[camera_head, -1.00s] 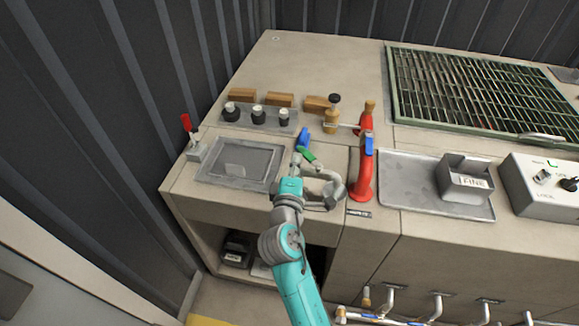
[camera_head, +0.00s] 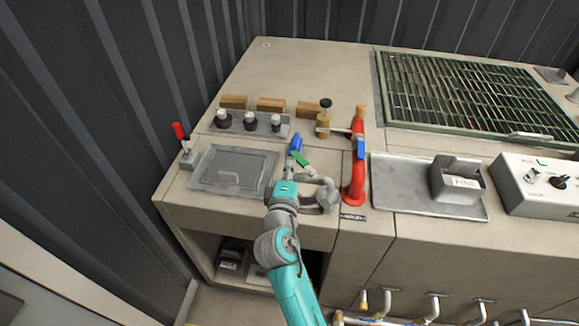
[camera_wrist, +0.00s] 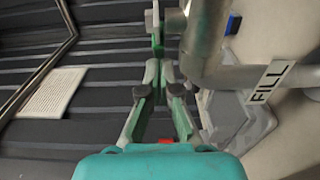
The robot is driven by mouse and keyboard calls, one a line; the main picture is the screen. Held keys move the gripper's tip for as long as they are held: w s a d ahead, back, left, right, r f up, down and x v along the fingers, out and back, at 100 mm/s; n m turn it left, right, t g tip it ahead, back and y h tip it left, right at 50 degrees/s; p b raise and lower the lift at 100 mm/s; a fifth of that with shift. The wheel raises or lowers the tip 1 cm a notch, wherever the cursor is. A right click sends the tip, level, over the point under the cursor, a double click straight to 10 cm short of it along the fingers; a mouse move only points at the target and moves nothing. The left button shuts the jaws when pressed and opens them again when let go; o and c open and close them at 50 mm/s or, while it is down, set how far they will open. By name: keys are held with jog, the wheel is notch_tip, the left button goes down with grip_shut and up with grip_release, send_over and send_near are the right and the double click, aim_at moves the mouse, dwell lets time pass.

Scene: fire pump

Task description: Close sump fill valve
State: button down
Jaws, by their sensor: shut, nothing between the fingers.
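A grey pipe assembly (camera_head: 322,196) bends beside my gripper on the bench front. A green lever (camera_head: 301,159) and a blue lever (camera_head: 296,142) stand at its top. In the wrist view the grey pipe (camera_wrist: 212,62) carries a white tag reading FILL (camera_wrist: 270,83). A narrow green piece (camera_wrist: 158,38) and a blue piece (camera_wrist: 233,25) show near the pipe. My gripper (camera_head: 290,168) is shut and empty, just left of the pipe and close to the green lever. In the wrist view its fingertips (camera_wrist: 158,70) point at the green piece; contact cannot be told.
A red pipe (camera_head: 354,185) with a blue handle stands close on the right. A brass valve (camera_head: 323,124) is behind. A grey drain panel (camera_head: 233,169) and a red-knobbed lever (camera_head: 180,133) are left. A metal tray (camera_head: 410,198) and grating (camera_head: 470,88) lie right.

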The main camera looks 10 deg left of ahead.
aim_at(300, 155)
jog(key=shift+w, duration=0.1)
jog(key=w+m+g+h, duration=0.1)
jog(key=m+h, duration=0.2)
jog(key=h, duration=0.1)
jog(key=w+d+m+g+h, duration=0.1)
jog(key=m+g+h, duration=0.1)
jog(key=h, duration=0.2)
jog(key=w+m+g+h, duration=0.1)
jog(key=m+h, duration=0.2)
jog(key=h, duration=0.1)
jog(key=shift+w+d+m+g, duration=0.15)
jog(key=shift+d+m+g, duration=0.1)
jog(key=shift+m+g, duration=0.05)
jog(key=shift+w+d+h, duration=0.15)
jog(key=shift+d+h, duration=0.15)
jog(key=v, duration=1.2)
